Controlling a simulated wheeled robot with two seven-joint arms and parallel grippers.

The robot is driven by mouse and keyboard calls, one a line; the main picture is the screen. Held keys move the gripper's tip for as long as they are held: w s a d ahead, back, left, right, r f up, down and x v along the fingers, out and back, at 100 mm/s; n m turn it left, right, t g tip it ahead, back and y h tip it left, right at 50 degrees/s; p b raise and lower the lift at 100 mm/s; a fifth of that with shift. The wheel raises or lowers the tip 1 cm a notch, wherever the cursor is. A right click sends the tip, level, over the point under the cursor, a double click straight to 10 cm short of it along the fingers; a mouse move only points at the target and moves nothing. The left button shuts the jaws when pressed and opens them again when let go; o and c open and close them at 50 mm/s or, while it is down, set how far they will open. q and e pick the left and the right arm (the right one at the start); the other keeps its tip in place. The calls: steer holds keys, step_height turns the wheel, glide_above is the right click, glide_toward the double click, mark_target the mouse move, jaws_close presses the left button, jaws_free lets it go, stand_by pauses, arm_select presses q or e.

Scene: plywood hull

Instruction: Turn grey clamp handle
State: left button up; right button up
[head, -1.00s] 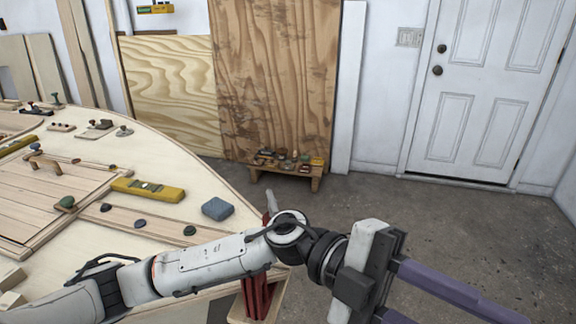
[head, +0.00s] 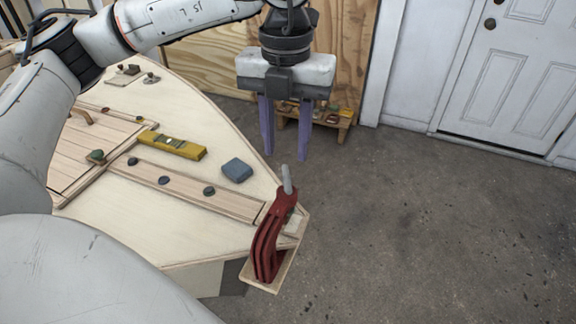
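The grey clamp handle (head: 287,180) stands up, slightly tilted, from the top of a red clamp (head: 268,240). The clamp sits at the near right corner of the plywood hull (head: 215,120). My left gripper (head: 286,156) points down, with its two purple fingers spread apart and nothing between them. In the picture its fingertips are just above the handle, and they do not touch it; the gap in depth is hard to tell. My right gripper is not in view.
On the hull lie a yellow level (head: 173,145), a blue block (head: 237,170) and several dark knobs along a wooden strip (head: 185,190). A low bench (head: 343,122) with small items stands behind my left gripper. The floor to the right is clear.

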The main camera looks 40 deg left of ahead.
mark_target(286, 176)
arm_select(q)
step_height(286, 176, down, 7)
steer(key=shift+r, duration=0.1)
stand_by(0.3)
